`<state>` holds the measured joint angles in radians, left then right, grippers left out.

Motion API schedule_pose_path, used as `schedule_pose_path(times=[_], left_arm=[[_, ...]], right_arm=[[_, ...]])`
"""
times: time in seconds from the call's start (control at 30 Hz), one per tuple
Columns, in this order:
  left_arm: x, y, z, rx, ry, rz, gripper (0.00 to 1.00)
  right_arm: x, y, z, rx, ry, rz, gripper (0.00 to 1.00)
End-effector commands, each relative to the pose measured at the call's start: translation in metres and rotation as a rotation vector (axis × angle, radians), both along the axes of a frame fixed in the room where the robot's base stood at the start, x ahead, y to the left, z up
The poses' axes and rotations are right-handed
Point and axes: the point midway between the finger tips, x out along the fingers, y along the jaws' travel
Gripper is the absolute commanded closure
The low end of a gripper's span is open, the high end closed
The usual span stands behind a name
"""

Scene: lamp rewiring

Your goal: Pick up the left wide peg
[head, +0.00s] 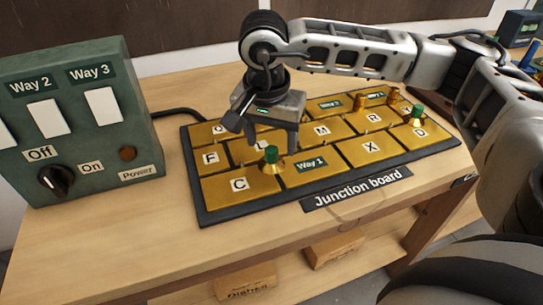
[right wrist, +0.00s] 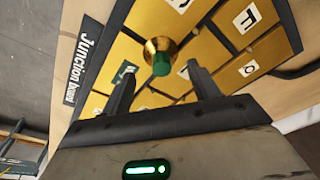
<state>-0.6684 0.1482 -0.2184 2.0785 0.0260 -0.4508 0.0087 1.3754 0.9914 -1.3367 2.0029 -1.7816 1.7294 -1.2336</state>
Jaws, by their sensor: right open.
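The left wide peg (head: 271,158) has a green top and a flared brass base. It stands upright on the junction board (head: 330,199), at the seam between the C plate and the Way 1 plate. My right gripper (head: 263,131) is open and empty, just above and behind this peg in the head view. In the right wrist view the peg (right wrist: 161,60) shows between the two fingertips (right wrist: 160,74), with a gap on each side. A second green-topped peg (head: 417,115) stands near the D plate at the right. My left gripper is in neither view.
A green switch box (head: 75,120) with white switches and a black knob stands at the left, with a black cable (head: 180,112) running to the board. Plain brass pegs (head: 393,96) stand at the board's back right. The table front (head: 130,240) is clear.

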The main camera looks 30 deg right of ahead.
Motion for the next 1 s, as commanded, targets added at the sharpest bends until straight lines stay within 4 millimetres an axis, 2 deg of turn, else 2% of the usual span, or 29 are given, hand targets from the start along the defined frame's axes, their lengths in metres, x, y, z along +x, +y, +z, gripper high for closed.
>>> schedule_pose_path(times=[0.23,0.53,0.57,0.7,0.77,1.0], left_arm=[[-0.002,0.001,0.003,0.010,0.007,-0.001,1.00],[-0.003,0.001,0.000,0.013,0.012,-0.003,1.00],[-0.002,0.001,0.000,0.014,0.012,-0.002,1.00],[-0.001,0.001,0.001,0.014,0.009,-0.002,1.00],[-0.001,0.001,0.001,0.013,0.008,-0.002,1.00],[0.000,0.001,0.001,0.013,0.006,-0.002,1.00]], right_arm=[[0.006,-0.006,-0.034,-0.001,0.003,-0.002,0.40],[0.006,-0.007,-0.040,0.000,0.001,-0.001,0.40],[0.006,-0.007,-0.040,0.000,0.001,-0.001,0.45],[0.006,-0.007,-0.040,0.000,0.001,-0.001,0.84],[0.006,-0.007,-0.040,0.000,0.001,-0.001,1.00],[0.005,-0.006,-0.043,-0.001,0.008,-0.001,1.00]])
